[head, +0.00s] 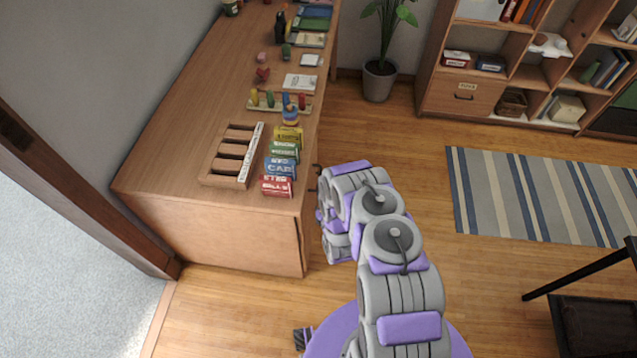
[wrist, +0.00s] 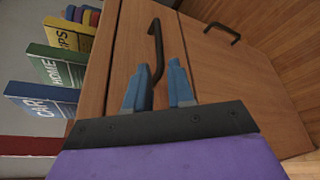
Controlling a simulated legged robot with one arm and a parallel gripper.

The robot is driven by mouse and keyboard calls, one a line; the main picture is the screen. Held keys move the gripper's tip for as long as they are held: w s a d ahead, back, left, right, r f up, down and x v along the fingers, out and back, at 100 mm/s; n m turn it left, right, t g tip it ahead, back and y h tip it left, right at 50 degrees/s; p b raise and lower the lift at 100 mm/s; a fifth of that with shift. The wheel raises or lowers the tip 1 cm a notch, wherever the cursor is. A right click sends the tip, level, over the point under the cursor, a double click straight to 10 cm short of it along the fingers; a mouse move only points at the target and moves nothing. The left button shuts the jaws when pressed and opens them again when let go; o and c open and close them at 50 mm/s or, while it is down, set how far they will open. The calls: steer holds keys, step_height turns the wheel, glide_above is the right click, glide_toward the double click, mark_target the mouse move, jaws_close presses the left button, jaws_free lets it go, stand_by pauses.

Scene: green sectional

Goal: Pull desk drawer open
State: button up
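The wooden desk (head: 160,205) stands left of my arm in the head view. In the wrist view its drawer front (wrist: 128,48) shows shut, with a dark curved handle (wrist: 157,45). My gripper (wrist: 157,65) has its two blue fingers apart. The handle's near end reaches down between the fingers, close to the left one. I cannot tell whether they touch. In the head view the arm's end is beside the desk's right side, and the fingers are not clearly visible there.
A second panel (wrist: 225,75) with its own dark handle (wrist: 222,32) adjoins the drawer. Labelled boxes (head: 281,167) and a wooden tray (head: 213,181) sit on the desktop. A striped rug (head: 540,195), potted plant (head: 379,80) and shelf unit (head: 440,92) are right of the desk.

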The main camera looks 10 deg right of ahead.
steer(key=b+x, duration=0.1)
steer(key=x, duration=0.8)
steer(key=shift+w, duration=0.25)
jaws_close()
